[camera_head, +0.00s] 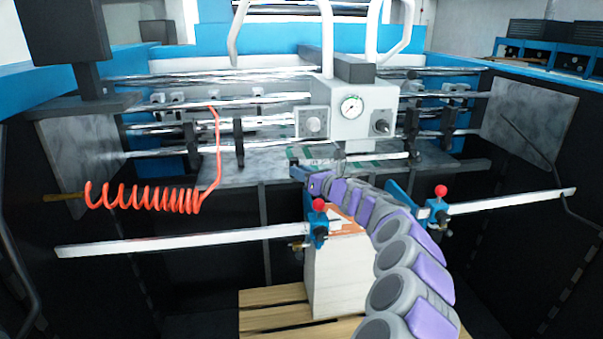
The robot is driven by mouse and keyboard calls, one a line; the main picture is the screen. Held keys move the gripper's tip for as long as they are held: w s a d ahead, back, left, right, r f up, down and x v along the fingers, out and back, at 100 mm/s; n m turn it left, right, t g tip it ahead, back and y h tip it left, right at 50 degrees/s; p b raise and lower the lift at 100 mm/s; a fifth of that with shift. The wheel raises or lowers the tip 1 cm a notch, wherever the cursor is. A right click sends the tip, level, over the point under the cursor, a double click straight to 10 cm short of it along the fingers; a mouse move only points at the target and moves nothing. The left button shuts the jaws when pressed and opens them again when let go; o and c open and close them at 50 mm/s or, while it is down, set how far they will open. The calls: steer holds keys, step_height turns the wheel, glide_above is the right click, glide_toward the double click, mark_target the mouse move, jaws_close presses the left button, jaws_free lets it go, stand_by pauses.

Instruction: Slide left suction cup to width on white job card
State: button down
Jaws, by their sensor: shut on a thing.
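My purple-and-grey arm reaches up from the lower right to the machine's middle. My gripper (311,182) is at its far end, small and partly hidden by my own wrist. It is shut on a small part at the feed head, which I take to be the left suction cup; its shape is not clear.
A white paper stack (338,275) stands on a wooden pallet (262,318) below my arm. Flat rails (180,240) with red-knobbed blue clamps (436,208) flank it. A coiled orange hose (145,196) hangs left. The gauge box (352,115) is close above my gripper.

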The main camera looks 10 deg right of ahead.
steer(key=d+p, duration=0.6)
steer(key=d, duration=0.4)
steer(key=shift+d+p, duration=0.2)
steer(key=shift+p, duration=0.2)
steer(key=c, duration=0.9)
jaws_free()
steer(key=p+v, duration=0.2)
steer(key=v, duration=1.5)
steer(key=shift+d+p, duration=0.2)
steer(key=shift+p, duration=0.1)
steer(key=shift+s+f, duration=0.1)
